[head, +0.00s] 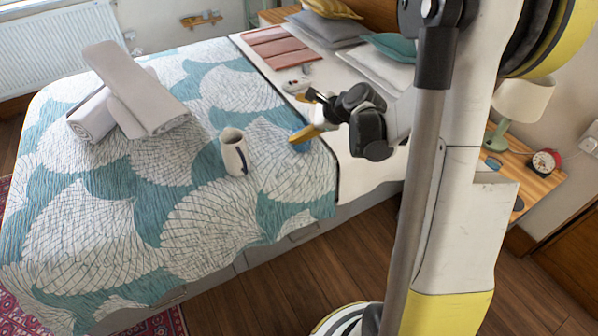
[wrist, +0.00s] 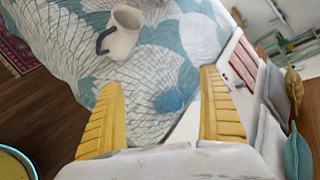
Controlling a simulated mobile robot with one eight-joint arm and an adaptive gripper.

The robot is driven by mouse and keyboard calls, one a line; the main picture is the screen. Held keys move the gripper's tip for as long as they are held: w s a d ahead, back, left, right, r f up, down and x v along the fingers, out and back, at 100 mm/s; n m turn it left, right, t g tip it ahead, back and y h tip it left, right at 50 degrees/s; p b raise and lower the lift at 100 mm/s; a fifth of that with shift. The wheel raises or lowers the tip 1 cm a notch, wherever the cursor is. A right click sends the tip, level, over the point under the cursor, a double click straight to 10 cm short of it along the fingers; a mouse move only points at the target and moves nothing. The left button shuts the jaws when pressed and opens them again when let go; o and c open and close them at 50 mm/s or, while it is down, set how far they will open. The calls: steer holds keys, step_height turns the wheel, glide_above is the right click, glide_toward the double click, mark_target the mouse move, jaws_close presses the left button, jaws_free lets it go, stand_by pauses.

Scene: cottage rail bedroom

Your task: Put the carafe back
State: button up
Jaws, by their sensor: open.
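The carafe, a cream jug (head: 234,152) with a dark blue handle, stands upright on the patterned bedspread. It also shows at the top of the wrist view (wrist: 122,38), with its handle to the left. My gripper (head: 305,134) is above the bed, to the right of the jug and apart from it. In the wrist view its two yellow fingers (wrist: 162,82) are spread wide with nothing held between them. The jug lies beyond the fingertips, towards the left finger.
A small blue item (wrist: 170,101) lies on the bedspread, seen between my fingers. Rolled towels (head: 130,100) lie at the left of the bed. The wooden nightstand (head: 535,187) at the right bears a lamp (head: 521,98) and a red alarm clock (head: 545,162). Bedspread around the jug is clear.

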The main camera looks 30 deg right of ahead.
steer(key=s+a+r+n+g+h, duration=0.1)
steer(key=s+a+r+n+g, duration=0.1)
steer(key=s+a+r+n, duration=0.8)
steer(key=s+a+n+h, duration=0.1)
steer(key=s+n, duration=0.5)
steer(key=s, duration=0.2)
steer(key=s+a+f+n+h, duration=0.1)
steer(key=s+a+n, duration=0.1)
steer(key=s+n, duration=0.4)
steer(key=shift+s+a+n+g, duration=0.25)
steer(key=shift+s+n+g, duration=0.15)
steer(key=shift+s, duration=0.75)
